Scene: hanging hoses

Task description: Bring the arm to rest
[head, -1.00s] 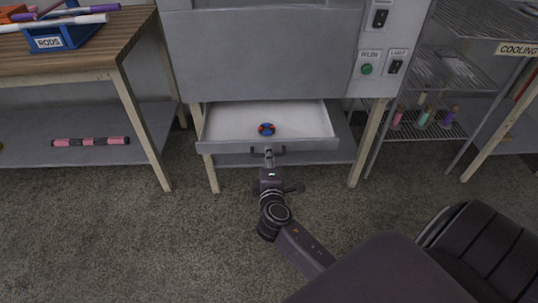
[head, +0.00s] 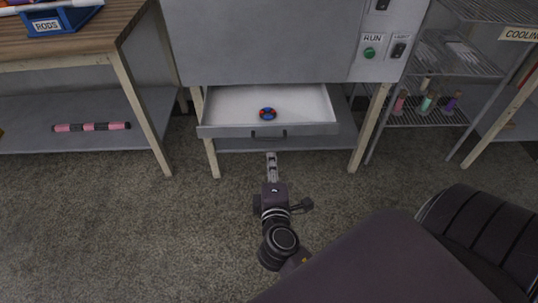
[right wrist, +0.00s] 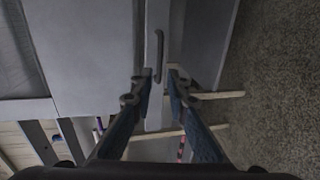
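My right gripper (head: 271,160) points at the open drawer (head: 222,131) from the front, a little short of its dark handle (head: 269,134). In the right wrist view its two fingers (right wrist: 157,88) are spread apart. The handle (right wrist: 159,56) lies beyond the fingertips, with nothing held between them. My left gripper is in neither view.
A wire rack (head: 430,110) stands at the right. Carpet in front is clear.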

